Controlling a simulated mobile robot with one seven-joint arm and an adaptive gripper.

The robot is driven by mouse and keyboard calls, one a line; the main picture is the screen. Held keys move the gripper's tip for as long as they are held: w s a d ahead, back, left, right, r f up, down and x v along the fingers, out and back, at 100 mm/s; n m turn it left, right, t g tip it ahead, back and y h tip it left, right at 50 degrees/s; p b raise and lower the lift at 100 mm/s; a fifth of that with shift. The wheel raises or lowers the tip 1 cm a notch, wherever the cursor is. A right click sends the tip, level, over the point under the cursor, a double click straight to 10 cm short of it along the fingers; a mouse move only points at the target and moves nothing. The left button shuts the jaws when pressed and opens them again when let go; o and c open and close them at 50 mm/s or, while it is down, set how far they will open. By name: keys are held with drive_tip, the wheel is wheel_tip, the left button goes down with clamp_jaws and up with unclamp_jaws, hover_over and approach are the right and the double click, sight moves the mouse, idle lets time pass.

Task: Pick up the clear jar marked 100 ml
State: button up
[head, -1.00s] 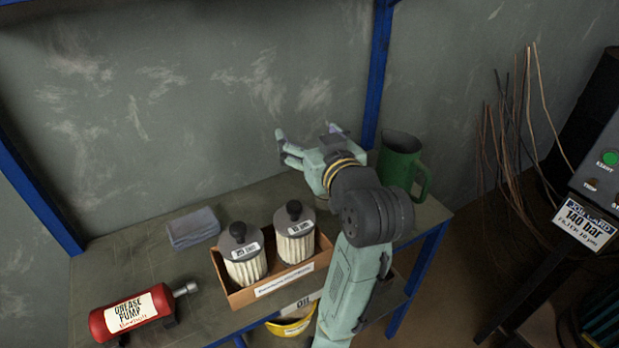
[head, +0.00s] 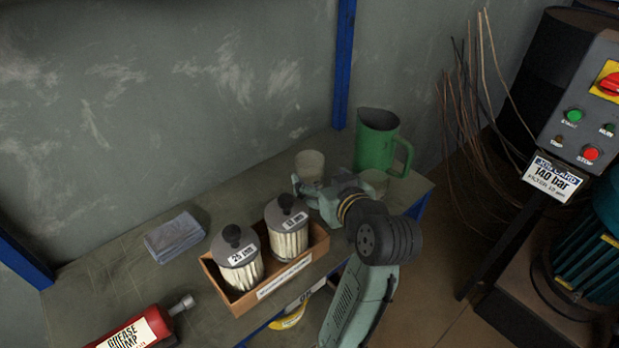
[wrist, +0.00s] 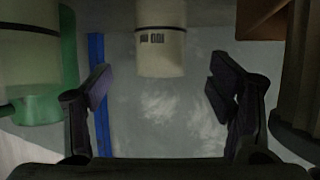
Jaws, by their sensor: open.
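Two clear jars stand on the table near its back right. One jar (head: 309,166) is just behind my gripper (head: 322,192). The other jar (head: 375,182) stands to the right, in front of the green jug. In the wrist view, which looks upside down, a pale jar (wrist: 161,40) with a small dark marking lies between and beyond the open fingers (wrist: 160,90). The marking is too small to read surely. Part of the other jar (wrist: 28,65) shows at the left edge. My gripper is open and empty, low over the table; I see no contact with a jar.
A green jug (head: 376,142) stands behind the right jar. A cardboard box (head: 235,301) with two filters (head: 238,262) is left of my gripper. A grey cloth (head: 174,236) and a red grease pump (head: 130,330) lie further left. A blue post (head: 344,65) rises at the back.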

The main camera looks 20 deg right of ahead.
sight(305, 165)
drive_tip(key=shift+w+f, duration=0.3)
drive_tip(key=shift+w, duration=0.25)
drive_tip(key=p+x, duration=0.1)
drive_tip(key=x, duration=0.5)
drive_tip(key=shift+w+f, duration=0.1)
drive_tip(key=shift+w, duration=0.1)
drive_tip(key=c, duration=1.3)
drive_tip(key=shift+o, duration=0.2)
